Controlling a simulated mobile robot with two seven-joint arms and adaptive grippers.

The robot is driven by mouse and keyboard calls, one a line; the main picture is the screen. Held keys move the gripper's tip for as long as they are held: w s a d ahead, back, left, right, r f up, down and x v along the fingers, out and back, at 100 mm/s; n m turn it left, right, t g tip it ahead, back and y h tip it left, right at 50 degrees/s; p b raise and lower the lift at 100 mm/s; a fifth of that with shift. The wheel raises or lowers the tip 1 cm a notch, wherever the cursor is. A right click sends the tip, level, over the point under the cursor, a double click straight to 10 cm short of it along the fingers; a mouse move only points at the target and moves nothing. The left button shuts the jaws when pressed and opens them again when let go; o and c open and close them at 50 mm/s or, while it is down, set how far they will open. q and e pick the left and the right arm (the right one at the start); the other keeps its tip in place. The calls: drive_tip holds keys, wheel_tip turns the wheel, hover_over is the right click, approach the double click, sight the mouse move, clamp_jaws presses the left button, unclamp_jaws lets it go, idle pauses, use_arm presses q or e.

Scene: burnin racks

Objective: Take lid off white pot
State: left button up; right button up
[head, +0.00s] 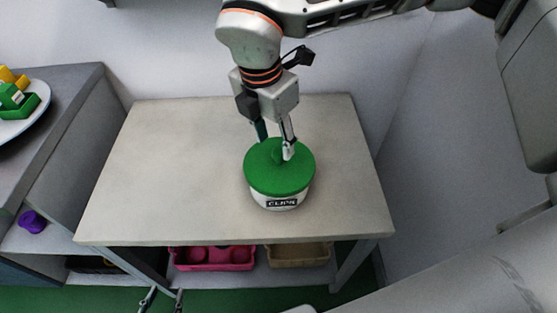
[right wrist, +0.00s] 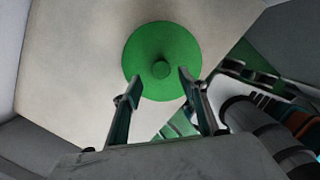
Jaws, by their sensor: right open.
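The white pot (head: 278,202) stands on the table with a dark label on its front. Its round green lid (head: 262,178) is on top and also fills the middle of the right wrist view (right wrist: 150,48). The lid has a small green knob (right wrist: 161,69) at its centre. My right gripper (head: 275,142) points down at the lid with its fingers apart and empty. In the right wrist view its fingertips (right wrist: 159,86) lie to either side of the knob, which is just ahead of them. My left gripper (head: 163,294) shows only its fingertips, apart, at the bottom edge.
The pale table (head: 170,170) is otherwise clear. Below it are a pink bin (head: 213,266) and a tan bin (head: 300,262). At the left, a grey unit (head: 60,150) carries a plate (head: 42,92) with green and yellow blocks. A purple object (head: 32,221) sits on its lower shelf.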

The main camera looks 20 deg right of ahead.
sight(279, 151)
drive_tip(key=f, duration=0.2)
drive_tip(key=d+f, duration=0.1)
drive_tip(key=f, duration=0.2)
drive_tip(key=shift+w+d+f, duration=0.1)
drive_tip(key=shift+w+f, duration=0.1)
drive_tip(key=shift+r, duration=0.1)
clamp_jaws()
